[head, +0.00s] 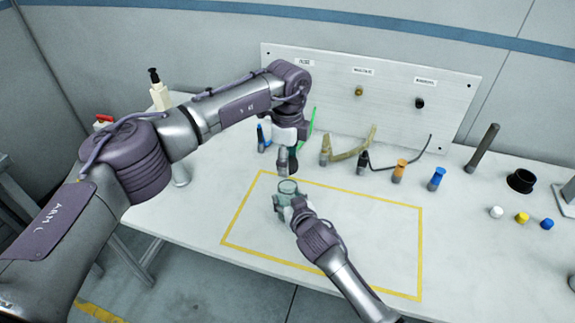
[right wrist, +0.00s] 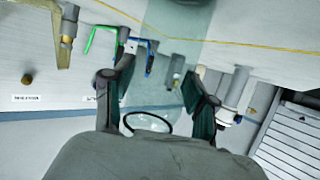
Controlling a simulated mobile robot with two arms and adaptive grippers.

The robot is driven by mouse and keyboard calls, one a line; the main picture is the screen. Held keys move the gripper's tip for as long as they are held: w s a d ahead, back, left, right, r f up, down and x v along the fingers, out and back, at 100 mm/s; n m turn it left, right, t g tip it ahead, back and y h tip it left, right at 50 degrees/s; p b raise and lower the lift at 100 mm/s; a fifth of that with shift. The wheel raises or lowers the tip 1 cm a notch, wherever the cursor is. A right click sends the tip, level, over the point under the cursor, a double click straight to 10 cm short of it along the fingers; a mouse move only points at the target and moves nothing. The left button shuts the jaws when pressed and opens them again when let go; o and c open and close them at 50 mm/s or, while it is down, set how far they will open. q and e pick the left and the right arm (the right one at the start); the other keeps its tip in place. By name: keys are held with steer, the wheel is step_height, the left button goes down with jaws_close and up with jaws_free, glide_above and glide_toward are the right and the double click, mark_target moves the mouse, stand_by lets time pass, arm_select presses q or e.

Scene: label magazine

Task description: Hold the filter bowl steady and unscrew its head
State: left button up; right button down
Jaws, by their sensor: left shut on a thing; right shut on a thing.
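The filter bowl (head: 287,187) is a clear, greenish cup, upright over the marked area, its round rim showing at the top. My right gripper (head: 288,201) is shut on the bowl from the front. In the right wrist view the see-through bowl (right wrist: 168,75) lies between my two dark fingers (right wrist: 160,92). My left gripper (head: 287,160) points down just above the bowl, shut on a small grey and dark part, which I take for the filter head (head: 292,172). A narrow gap seems to show between this part and the bowl's rim. The fingers hide much of it.
A yellow outline (head: 345,190) marks a mostly clear area. Behind it stand an orange fitting (head: 399,170), a blue fitting (head: 437,178) and hoses, before a labelled panel (head: 390,100). White, yellow and blue caps (head: 521,217) and a black ring (head: 521,181) are at right. A pump bottle (head: 159,92) stands back left.

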steer(key=shift+c, duration=1.3)
jaws_free()
steer(key=shift+s, duration=0.1)
